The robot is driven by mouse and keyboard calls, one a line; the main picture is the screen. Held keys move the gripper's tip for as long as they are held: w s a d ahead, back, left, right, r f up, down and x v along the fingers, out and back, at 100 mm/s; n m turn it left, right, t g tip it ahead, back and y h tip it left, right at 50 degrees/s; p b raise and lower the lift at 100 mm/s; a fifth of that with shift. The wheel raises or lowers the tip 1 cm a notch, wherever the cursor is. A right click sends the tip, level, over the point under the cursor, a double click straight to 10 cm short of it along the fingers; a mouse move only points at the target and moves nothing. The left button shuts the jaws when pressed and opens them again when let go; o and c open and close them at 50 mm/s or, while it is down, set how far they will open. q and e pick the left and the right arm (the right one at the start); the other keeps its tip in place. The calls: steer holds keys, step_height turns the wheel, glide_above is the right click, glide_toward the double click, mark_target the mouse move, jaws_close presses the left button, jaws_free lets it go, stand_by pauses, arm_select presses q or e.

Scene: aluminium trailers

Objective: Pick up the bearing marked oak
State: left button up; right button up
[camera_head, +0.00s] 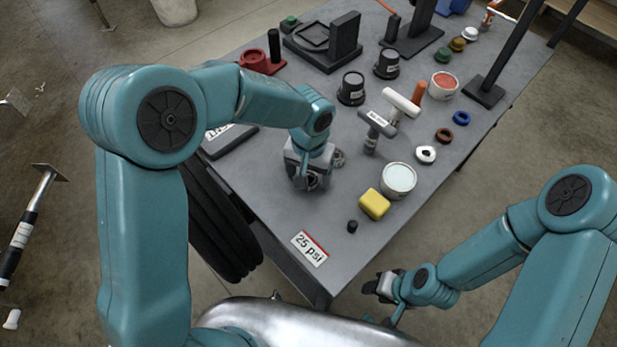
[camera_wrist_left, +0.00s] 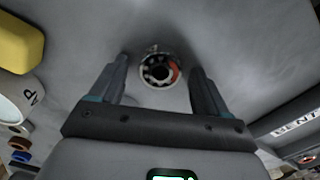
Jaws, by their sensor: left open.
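In the left wrist view a round bearing (camera_wrist_left: 158,70), with a metal ring, dark centre and an orange-red patch, lies on the grey table top. It sits between and a little beyond the spread fingers of my open left gripper (camera_wrist_left: 160,83). A small mark shows at its edge, but I cannot read it as oak. In the head view my left gripper (camera_head: 304,181) is low over the table and hides that spot. A grey round piece (camera_head: 338,157) shows just right of it. My right gripper (camera_head: 378,287) is off the table's near edge; its jaw state is unclear.
A yellow block (camera_head: 374,204), a white tub (camera_head: 398,180) and a small black piece (camera_head: 352,227) stand right of the left gripper. A dark labelled tray (camera_head: 228,141) is left. The table's front near the "25 psi" sign (camera_head: 309,248) is clear.

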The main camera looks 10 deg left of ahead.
arm_select(q)
steer(key=shift+s+r, duration=0.15)
steer(key=shift+s, duration=0.15)
steer(key=shift+w, duration=0.25)
steer(key=c, duration=1)
steer(key=shift+c, duration=0.9)
steer(key=shift+s, duration=0.15)
